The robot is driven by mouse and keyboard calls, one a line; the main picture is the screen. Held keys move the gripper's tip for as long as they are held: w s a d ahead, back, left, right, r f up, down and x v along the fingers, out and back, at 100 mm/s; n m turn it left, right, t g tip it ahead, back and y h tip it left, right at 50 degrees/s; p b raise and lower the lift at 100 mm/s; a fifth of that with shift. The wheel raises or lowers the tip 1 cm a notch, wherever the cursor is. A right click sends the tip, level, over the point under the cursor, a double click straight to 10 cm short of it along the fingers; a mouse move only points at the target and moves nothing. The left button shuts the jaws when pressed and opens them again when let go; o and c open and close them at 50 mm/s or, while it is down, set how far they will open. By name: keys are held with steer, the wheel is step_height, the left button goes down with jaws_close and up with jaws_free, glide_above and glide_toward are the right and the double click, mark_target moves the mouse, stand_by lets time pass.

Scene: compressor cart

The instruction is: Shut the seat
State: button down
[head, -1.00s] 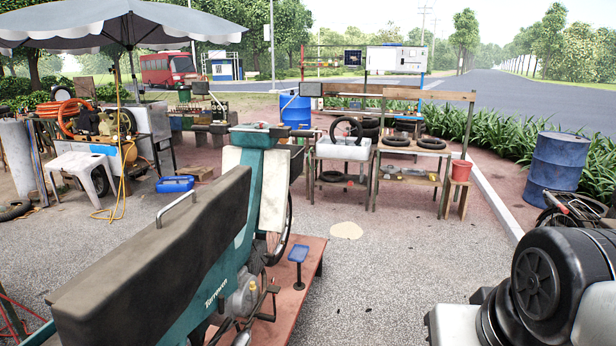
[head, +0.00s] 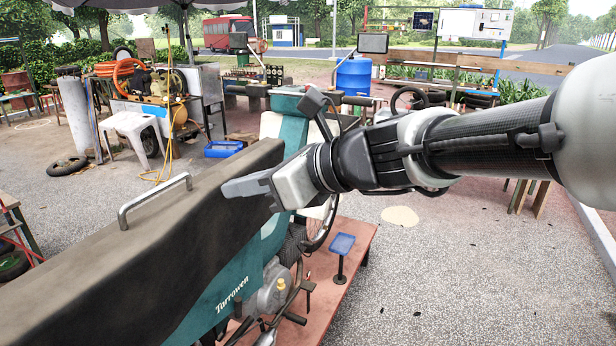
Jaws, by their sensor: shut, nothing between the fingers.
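The seat (head: 140,245) is a long, dark brown-black block on a teal motorbike (head: 235,290) in the head view. It runs from the lower left to the middle and stands high above the teal side panel. Its hinge and underside are hidden, so its exact opening angle cannot be told. My gripper (head: 228,189) is shut and empty, reaching in from the right. Its fingertips point left and overlap the seat's far right part; whether they touch it cannot be told.
The motorbike stands on a reddish platform (head: 350,245) with a small blue-topped stand (head: 341,247). A white stool (head: 132,132) and a compressor with orange hose (head: 150,85) are at the back left. Gravel ground to the right is free.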

steer(key=w+a+f, duration=0.1)
steer(key=w+a, duration=0.2)
steer(key=a, duration=0.6)
steer(key=shift+w+p, duration=0.2)
steer(key=shift+p, duration=0.15)
